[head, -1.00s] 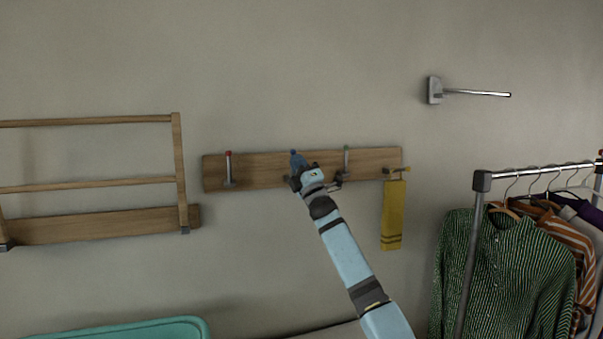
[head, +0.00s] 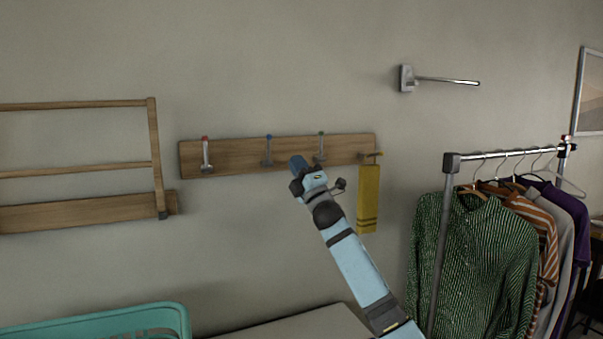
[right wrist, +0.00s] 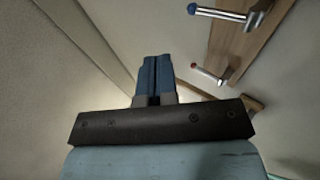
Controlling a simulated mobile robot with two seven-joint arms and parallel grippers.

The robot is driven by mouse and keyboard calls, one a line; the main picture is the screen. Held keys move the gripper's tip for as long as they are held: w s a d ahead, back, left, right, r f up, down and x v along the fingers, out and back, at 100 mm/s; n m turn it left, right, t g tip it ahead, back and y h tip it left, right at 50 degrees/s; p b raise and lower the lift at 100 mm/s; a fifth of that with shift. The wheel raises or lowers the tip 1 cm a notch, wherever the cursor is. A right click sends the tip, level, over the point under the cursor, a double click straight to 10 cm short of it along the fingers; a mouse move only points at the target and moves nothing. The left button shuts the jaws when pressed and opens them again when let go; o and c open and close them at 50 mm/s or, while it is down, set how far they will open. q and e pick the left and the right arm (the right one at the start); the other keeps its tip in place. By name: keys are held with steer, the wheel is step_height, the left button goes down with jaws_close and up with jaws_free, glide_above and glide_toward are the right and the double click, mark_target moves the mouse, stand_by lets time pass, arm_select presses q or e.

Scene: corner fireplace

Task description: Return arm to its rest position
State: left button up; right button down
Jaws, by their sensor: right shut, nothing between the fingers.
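My right arm comes up from the bottom of the head view, with its blue-fingered right gripper (head: 298,164) in front of the wooden hook board (head: 225,156). The gripper is shut and empty; its fingers show closed together in the right wrist view (right wrist: 154,80). The board has a red-tipped hook (head: 206,153), a blue-tipped hook (head: 268,150), a green-tipped hook (head: 321,148) and a yellow-tipped hook (head: 372,155). A yellow towel (head: 368,198) hangs from the yellow-tipped hook. In the right wrist view, hooks and the board lie to the right of the fingers. My left gripper is not in view.
A wooden wall rack (head: 155,150) is at left. A teal basket (head: 175,312) stands at the bottom left. A metal wall bar (head: 445,80) sticks out at upper right. A clothes rail (head: 440,240) with several garments stands at right. The wall above the board is bare.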

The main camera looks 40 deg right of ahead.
steer(key=shift+s+a, duration=0.25)
steer(key=shift+s, duration=0.75)
steer(key=shift+r, duration=0.1)
